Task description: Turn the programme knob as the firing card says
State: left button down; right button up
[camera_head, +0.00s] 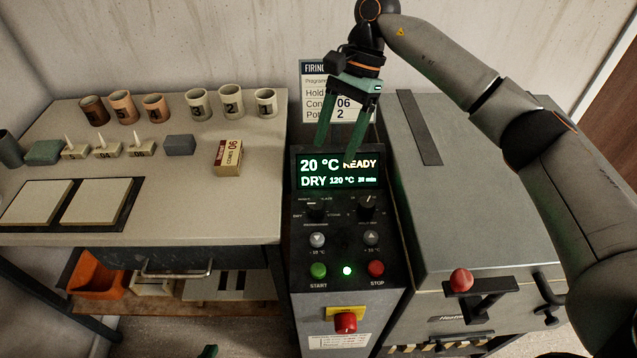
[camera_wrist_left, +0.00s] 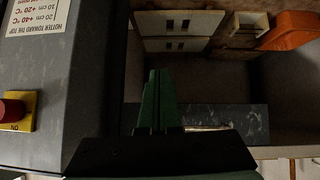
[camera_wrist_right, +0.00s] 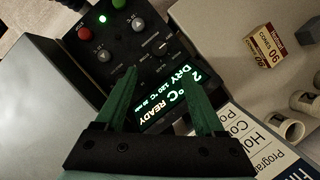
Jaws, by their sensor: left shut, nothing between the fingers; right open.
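The black control panel has two dark knobs, a left knob (camera_head: 317,213) and a right knob (camera_head: 367,206). Their small print and pointer settings are too small to read surely. The display (camera_head: 338,171) reads 20 °C READY, DRY 120 °C 20 min. The firing card (camera_head: 313,78) stands behind it; my right gripper (camera_head: 340,145) covers part, including the programme entry. "Hold", "06" and "2" show. My right gripper is open and empty above the display, apart from the knobs. My left gripper (camera_wrist_left: 157,85) is shut and empty, low in front of the bench; only its tip (camera_head: 208,351) shows in the head view.
Below the knobs are grey arrow buttons, a green START button (camera_head: 318,270), a red STOP button (camera_head: 376,268) and a red switch (camera_head: 345,322). The grey kiln (camera_head: 470,200) stands right. The bench (camera_head: 225,215) at left holds cups, cones and a cone box (camera_head: 227,157).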

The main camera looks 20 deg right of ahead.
aim_at(316, 203)
jog(key=x, duration=1.2)
jog(key=shift+s+a+f, duration=0.1)
jog(key=shift+s+a, duration=0.05)
jog(key=shift+s, duration=0.1)
grip_shut()
